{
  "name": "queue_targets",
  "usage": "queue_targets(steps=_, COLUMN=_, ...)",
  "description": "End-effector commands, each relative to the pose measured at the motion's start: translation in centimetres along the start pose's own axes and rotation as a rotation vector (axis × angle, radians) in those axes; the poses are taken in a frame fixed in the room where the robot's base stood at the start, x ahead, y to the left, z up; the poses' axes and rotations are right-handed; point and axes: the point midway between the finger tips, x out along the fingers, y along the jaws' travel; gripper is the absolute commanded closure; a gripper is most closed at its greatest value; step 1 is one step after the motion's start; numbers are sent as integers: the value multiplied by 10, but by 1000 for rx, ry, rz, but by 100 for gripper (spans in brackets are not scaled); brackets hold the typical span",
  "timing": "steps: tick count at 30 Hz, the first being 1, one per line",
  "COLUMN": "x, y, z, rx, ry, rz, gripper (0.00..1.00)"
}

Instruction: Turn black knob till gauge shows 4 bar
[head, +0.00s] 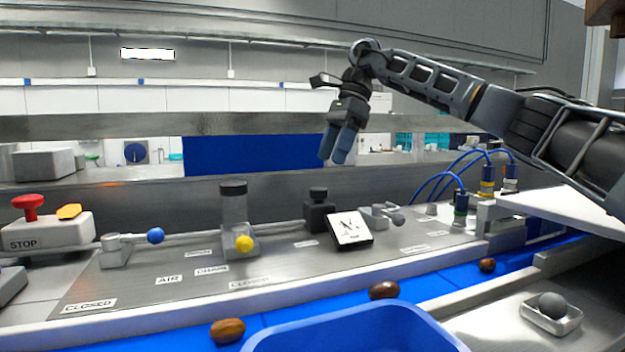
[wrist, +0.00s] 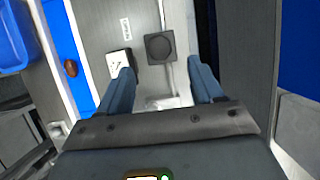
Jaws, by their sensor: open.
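The black knob (head: 319,194) tops a dark square block on the grey panel. In the wrist view the knob (wrist: 160,46) shows from above as a round top on a square body, just beyond and between my fingertips. The gauge (head: 349,230), a white tilted face in a black frame, sits right of the knob; its reading is too small to make out. It also shows in the wrist view (wrist: 119,61), close to my left finger. My gripper (head: 333,158) is open and empty, pointing down above the knob without touching it.
A grey-knobbed lever (head: 394,217) lies to the right, before blue-hosed fittings (head: 460,205). Dates (head: 384,290) lie on the blue belt in front.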

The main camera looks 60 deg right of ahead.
Motion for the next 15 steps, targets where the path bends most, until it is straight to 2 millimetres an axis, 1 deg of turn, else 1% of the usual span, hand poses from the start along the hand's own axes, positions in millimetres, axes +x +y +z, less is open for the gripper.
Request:
queue_targets(steps=4, x=16, y=0, z=0, rx=0, ry=-1, rz=2, gripper=34)
queue_targets(steps=12, x=57, y=1, z=1, rx=-1, ry=-2, rz=3, gripper=34)
queue_targets(steps=15, x=66, y=0, z=1, rx=0, ry=-2, rz=2, gripper=34)
